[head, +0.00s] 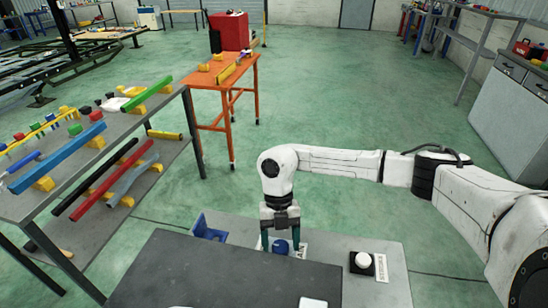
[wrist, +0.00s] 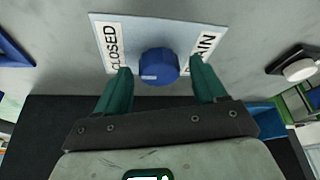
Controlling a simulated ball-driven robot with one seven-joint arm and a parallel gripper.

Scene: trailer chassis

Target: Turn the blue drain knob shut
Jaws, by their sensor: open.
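The blue drain knob (wrist: 159,67) sits on a white label plate (wrist: 126,27) in the wrist view, with "CLOSED" to its left and a word ending in "AIN" to its right. A pale mark shows near the knob's lower left edge. My gripper (wrist: 160,84) is open, with one green finger on each side of the knob. The fingertips appear apart from the knob, and I cannot tell their exact height over it. In the head view the knob (head: 281,246) shows between the fingers of my gripper (head: 280,244), partly hidden by them.
A white round knob (head: 362,259) on a black plate stands to the right on the grey panel (head: 385,290). A blue bracket (head: 208,229) is to the left. A dark surface (head: 225,275) lies in front. A rack with coloured bars (head: 57,157) stands further left.

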